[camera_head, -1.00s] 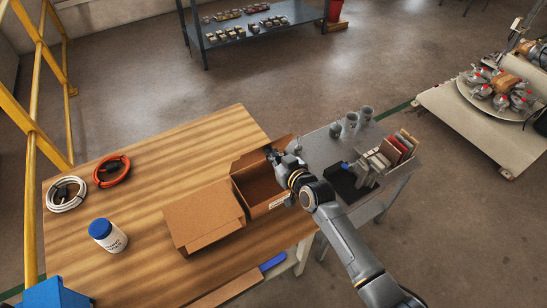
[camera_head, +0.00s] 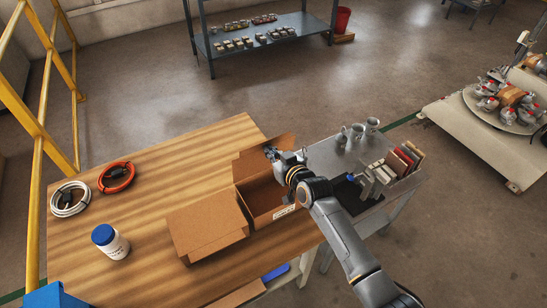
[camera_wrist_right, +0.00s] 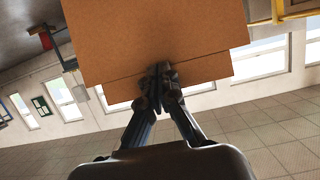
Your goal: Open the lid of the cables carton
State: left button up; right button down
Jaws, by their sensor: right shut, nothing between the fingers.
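The cables carton (camera_head: 262,218) is a brown cardboard box with a white label on its front, near the right edge of the wooden table. A large flap (camera_head: 206,224) lies folded out to the left. Another flap (camera_head: 250,162) rises at the back. The carton's inside shows, partly covered by my arm. My right gripper (camera_head: 270,152) is shut and empty, at the carton's back right beside the back flap. In the right wrist view my right gripper (camera_wrist_right: 158,86) has its closed fingertips against or just before a cardboard panel (camera_wrist_right: 155,40). My left gripper is out of view.
A white bottle with a blue lid (camera_head: 110,242), a white cable coil (camera_head: 69,199) and a red cable coil (camera_head: 116,177) are on the table's left. Right of the carton, a grey side table (camera_head: 330,155) holds metal mugs and upright tile samples.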

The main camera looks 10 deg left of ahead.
aim_at(266, 143)
jog(key=shift+w+a+r, duration=0.1)
jog(key=shift+w+a, duration=0.05)
jog(key=shift+w+a+r+b, duration=0.25)
jog(key=shift+w+a+b, duration=0.45)
jog(key=shift+w, duration=0.25)
jog(key=shift+w+a+r, duration=0.15)
jog(key=shift+w, duration=0.1)
